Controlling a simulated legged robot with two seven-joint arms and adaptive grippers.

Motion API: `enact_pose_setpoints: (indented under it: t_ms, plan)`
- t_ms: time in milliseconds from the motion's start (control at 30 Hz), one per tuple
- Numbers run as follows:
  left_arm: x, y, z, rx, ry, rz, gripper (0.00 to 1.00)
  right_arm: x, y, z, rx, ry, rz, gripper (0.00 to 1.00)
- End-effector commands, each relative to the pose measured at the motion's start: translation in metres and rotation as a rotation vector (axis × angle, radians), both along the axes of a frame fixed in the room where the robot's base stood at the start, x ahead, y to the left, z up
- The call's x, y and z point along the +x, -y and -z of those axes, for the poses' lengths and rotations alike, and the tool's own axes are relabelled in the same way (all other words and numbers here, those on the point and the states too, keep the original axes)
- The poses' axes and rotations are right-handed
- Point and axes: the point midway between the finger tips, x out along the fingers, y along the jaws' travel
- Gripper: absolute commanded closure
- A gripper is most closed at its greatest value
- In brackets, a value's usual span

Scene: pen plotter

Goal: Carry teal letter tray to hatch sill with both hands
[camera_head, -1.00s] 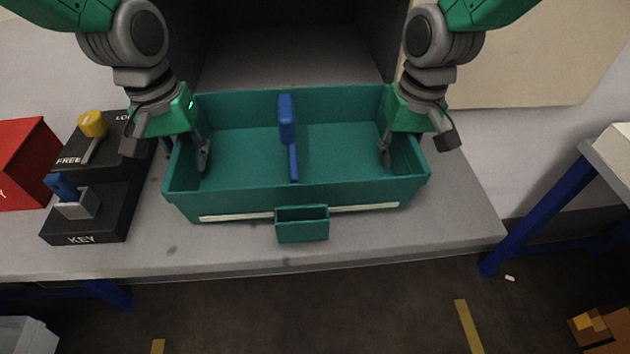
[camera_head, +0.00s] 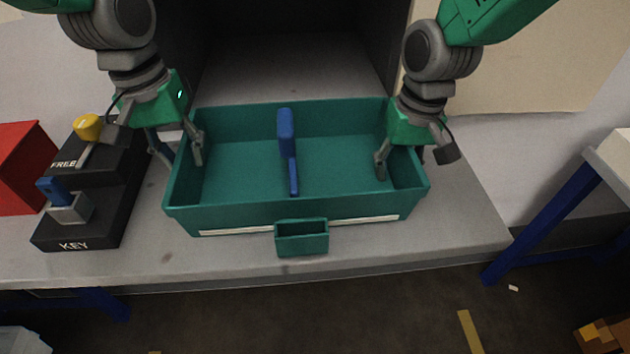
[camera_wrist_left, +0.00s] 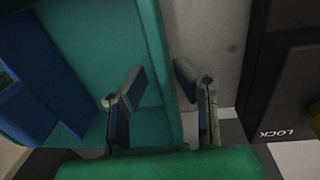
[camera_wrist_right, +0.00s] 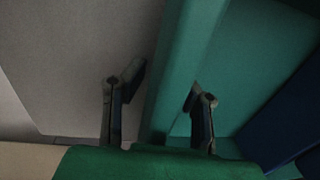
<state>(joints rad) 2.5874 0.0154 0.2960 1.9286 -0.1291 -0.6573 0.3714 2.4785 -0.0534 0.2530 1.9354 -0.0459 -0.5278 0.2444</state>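The teal letter tray (camera_head: 330,217) sits level on the grey surface in front of a dark opening, with a blue-handled divider (camera_head: 287,140) across its middle. My left gripper (camera_head: 178,155) is open at the tray's left wall. In the left wrist view its fingers (camera_wrist_left: 160,85) stand apart, one each side of the wall (camera_wrist_left: 158,60). My right gripper (camera_head: 402,165) is open over the right wall; in the right wrist view its fingers (camera_wrist_right: 163,88) straddle the wall (camera_wrist_right: 178,65) with gaps. In the head view its outer finger is mostly hidden.
A black key block (camera_head: 85,220) with yellow and blue handles stands close to the left of the tray. A red box (camera_head: 22,165) is at the far left. The dark hatch opening (camera_head: 295,70) lies behind the tray. Grey surface is clear on the right (camera_head: 465,220).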

Motion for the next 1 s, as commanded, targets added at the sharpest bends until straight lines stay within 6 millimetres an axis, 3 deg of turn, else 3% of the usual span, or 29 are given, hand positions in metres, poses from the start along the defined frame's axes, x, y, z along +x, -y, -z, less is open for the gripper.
enact_pose_setpoints:
  t_ms: [100,300,567,1000]
  plan:
    - [0.001,-0.003,-0.029,-0.002,0.005,-0.001,0.74,0.0,0.0,0.0,0.0,0.0,0.0,0.74]
    - [0.002,-0.006,-0.063,-0.001,0.002,-0.002,0.74,0.0,0.0,0.0,0.0,-0.001,0.0,0.74]
    - [0.001,-0.008,-0.079,0.001,-0.002,-0.001,0.74,0.001,0.0,-0.006,0.0,0.001,0.0,0.74]
    - [0.001,-0.008,-0.079,0.001,-0.002,-0.001,0.74,0.002,0.008,-0.09,0.001,0.003,0.0,0.74]
